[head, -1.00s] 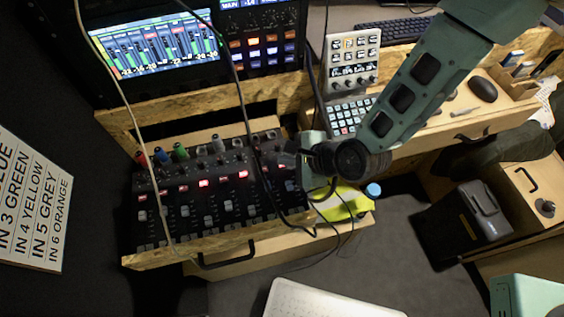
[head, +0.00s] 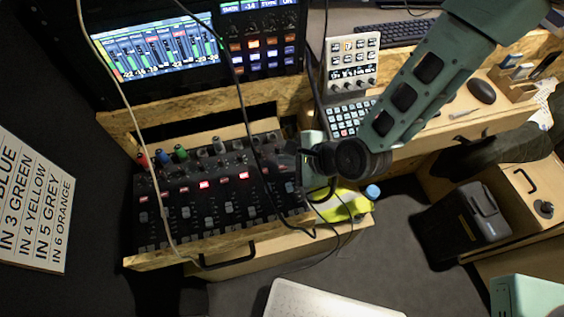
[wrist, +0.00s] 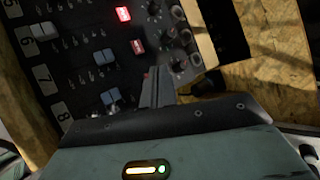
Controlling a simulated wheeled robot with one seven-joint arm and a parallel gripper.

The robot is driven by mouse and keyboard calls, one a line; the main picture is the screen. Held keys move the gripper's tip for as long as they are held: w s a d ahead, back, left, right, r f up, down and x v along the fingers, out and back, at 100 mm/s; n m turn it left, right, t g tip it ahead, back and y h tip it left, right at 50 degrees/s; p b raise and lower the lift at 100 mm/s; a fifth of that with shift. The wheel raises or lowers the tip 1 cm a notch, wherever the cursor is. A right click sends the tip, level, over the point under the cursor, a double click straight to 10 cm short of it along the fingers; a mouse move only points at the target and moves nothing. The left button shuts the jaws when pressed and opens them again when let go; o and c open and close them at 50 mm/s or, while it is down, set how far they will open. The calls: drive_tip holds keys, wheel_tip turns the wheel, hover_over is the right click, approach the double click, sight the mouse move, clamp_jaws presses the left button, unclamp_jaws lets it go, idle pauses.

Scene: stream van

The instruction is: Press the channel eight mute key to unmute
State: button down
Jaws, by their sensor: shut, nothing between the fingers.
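The channel eight mute key shows as a small red edge (wrist: 146,75) in the wrist view, in line with the "8" label. My gripper (wrist: 155,84) is shut and empty, and its fingertips are over or beside that key, covering most of it. I cannot tell whether they touch it. The mixer (head: 186,212) lies in the drawer at the left of the head view, with some red-lit mute keys such as one at its middle (head: 243,176). In the head view my gripper (head: 287,158) is over the mixer's right end, and the key is hidden there.
Black and pale cables (head: 242,105) hang in front of and across the mixer. The drawer's wooden front (head: 190,252) borders it. A screen (head: 158,46) with level bars stands behind. A yellow item (head: 345,204) lies right of the mixer.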

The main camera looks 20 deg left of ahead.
drive_tip(key=shift+r, duration=0.15)
wheel_tip(320, 180, up, 6)
drive_tip(key=p, duration=0.4)
idle(0.3)
idle(0.4)
drive_tip(key=s+d+r+n+g+h, duration=0.1)
drive_tip(key=s+d+r+n+h, duration=0.3)
drive_tip(key=d+r+n, duration=0.6)
drive_tip(key=s+d+r+n+g+h, duration=0.1)
drive_tip(key=s+d+r+n+h, duration=0.3)
drive_tip(key=s+d+r+n, duration=0.3)
drive_tip(key=d+r+n, duration=0.3)
drive_tip(key=d+r, duration=0.2)
drive_tip(key=d, duration=0.1)
drive_tip(key=shift+d+r+g, duration=0.2)
drive_tip(key=shift+r+g, duration=0.1)
drive_tip(key=shift+d, duration=0.1)
